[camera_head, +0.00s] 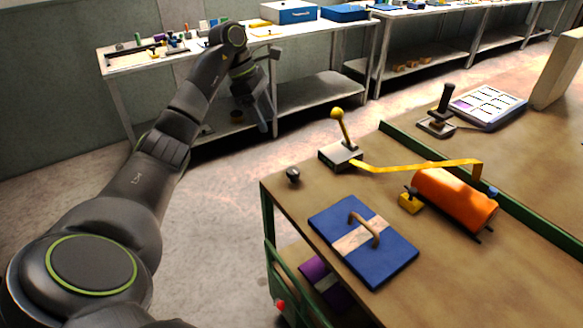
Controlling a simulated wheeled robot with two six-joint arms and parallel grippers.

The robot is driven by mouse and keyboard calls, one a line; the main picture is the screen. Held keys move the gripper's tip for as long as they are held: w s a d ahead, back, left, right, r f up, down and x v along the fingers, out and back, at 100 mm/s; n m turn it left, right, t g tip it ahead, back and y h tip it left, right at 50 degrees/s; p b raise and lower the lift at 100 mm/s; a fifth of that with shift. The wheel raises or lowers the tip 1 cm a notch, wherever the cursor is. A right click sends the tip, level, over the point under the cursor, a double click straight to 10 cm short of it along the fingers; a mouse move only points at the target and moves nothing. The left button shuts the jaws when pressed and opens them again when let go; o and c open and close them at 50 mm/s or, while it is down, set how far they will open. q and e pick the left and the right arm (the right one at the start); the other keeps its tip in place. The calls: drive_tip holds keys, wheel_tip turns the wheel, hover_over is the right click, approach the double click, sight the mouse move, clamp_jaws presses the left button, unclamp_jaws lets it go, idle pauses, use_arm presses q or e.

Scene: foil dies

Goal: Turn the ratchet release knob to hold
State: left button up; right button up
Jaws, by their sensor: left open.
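An orange roller (454,198) lies on the brown bench (350,292), with a yellow strip (425,166) running from it to a grey block. A small yellow block (409,203) with a dark top sits at the roller's near end, and a small blue knob (493,192) is at its far end. A dark round knob (292,175) stands at the bench's left corner. I cannot tell which is the ratchet release knob, or its setting. My left gripper (264,104) is open and empty, left of and beyond the bench, apart from everything on it. My right gripper is out of view.
A yellow-balled lever (338,114) rises from the grey block. A blue board with a handle (392,258) lies in front. A black-handled lever (445,97) and a panel (488,107) stand farther back. A green rail (405,141) edges the bench. Shelving (118,60) stands behind.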

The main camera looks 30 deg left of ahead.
use_arm(q)
drive_tip(key=b, duration=0.7)
approach(293, 170)
drive_tip(key=x, duration=0.7)
drive_tip(key=shift+d+f+p, duration=0.1)
drive_tip(key=shift+f+p, duration=0.25)
drive_tip(key=shift+w+d+f, duration=0.15)
drive_tip(key=shift+f, duration=0.35)
drive_tip(key=c, duration=1)
